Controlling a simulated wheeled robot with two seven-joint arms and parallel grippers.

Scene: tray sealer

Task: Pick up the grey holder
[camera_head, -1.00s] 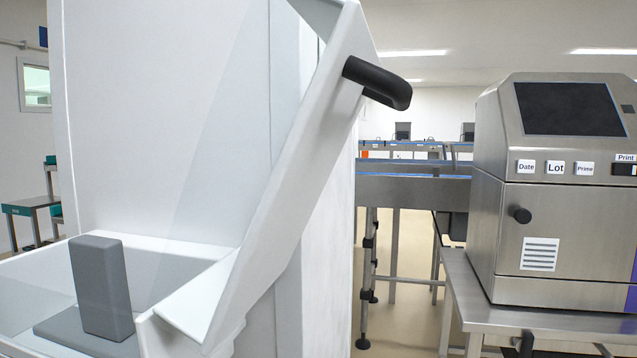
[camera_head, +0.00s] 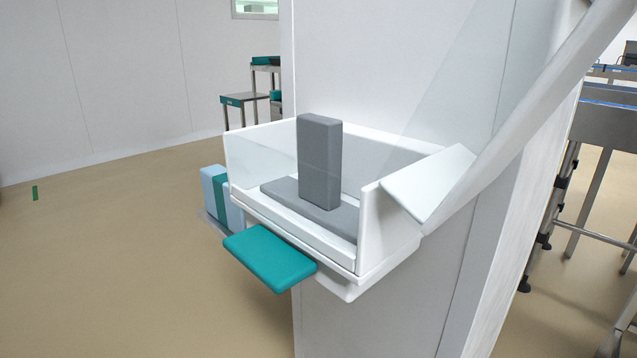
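The grey holder (camera_head: 319,160) is an upright block on a flat grey base (camera_head: 283,193). It stands inside a white open-topped bin (camera_head: 385,232) fixed to the front of a tall white machine. The bin's walls are low, and its left and back sides look partly clear. Neither of my grippers shows in the head view.
A teal pad (camera_head: 269,257) juts out below the bin's front. A light blue and teal block (camera_head: 217,193) sits behind it on the left. A slanted white arm (camera_head: 510,115) rises right of the bin. Metal conveyor legs (camera_head: 567,190) stand at right.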

